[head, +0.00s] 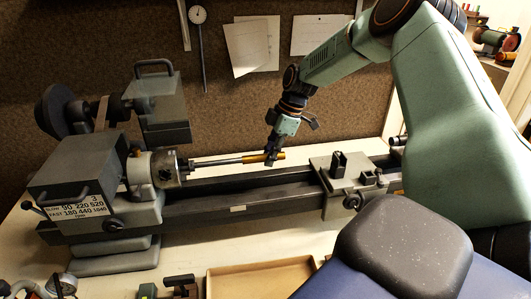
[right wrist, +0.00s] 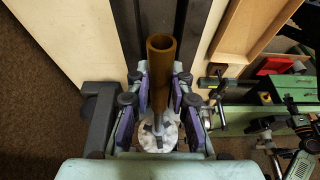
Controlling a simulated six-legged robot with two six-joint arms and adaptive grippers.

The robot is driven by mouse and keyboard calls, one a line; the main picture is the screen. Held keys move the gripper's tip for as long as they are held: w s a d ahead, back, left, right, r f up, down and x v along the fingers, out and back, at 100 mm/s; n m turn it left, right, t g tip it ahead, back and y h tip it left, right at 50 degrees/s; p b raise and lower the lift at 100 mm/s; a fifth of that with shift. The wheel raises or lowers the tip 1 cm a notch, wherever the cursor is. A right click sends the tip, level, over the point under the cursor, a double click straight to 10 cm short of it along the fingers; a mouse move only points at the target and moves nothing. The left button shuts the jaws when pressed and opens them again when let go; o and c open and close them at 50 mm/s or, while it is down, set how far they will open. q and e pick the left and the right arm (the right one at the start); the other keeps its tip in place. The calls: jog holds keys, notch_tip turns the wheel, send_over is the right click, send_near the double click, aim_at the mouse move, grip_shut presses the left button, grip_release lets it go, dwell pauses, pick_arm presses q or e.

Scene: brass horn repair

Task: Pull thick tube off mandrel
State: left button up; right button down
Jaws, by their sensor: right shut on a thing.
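The thick tube (head: 278,156) is a short brass-coloured cylinder in line with the grey mandrel (head: 212,161), which sticks out rightward from the lathe chuck (head: 164,168). The tube's left end meets the mandrel; how much mandrel is inside it is hidden. My right gripper (head: 270,154) comes down from above and is shut on the tube. In the right wrist view the tube (right wrist: 162,62) stands between the purple-padded fingers of my right gripper (right wrist: 160,92), its open end towards the top. The chuck (right wrist: 152,143) shows behind it. My left gripper is out of view.
The lathe bed (head: 230,199) runs beneath the tube, with a gap between. A carriage block (head: 345,178) with upright posts sits on the bed to the right. The headstock (head: 80,172) stands at left. A shallow wooden tray (head: 262,278) lies on the bench in front.

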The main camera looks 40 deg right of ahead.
jog(key=s+d+p, duration=0.1)
jog(key=s+d, duration=0.2)
jog(key=d, duration=0.3)
jog(key=shift+s, duration=0.35)
dwell(0.8)
jog(key=shift+d, duration=0.1)
jog(key=s+a+r, duration=0.2)
jog(key=s+r, duration=0.2)
jog(key=r, duration=0.1)
jog(key=shift+s+a, duration=0.2)
jog(key=shift+a, duration=0.15)
dwell(0.5)
jog(key=shift+w+r, duration=0.1)
jog(key=shift+w, duration=0.05)
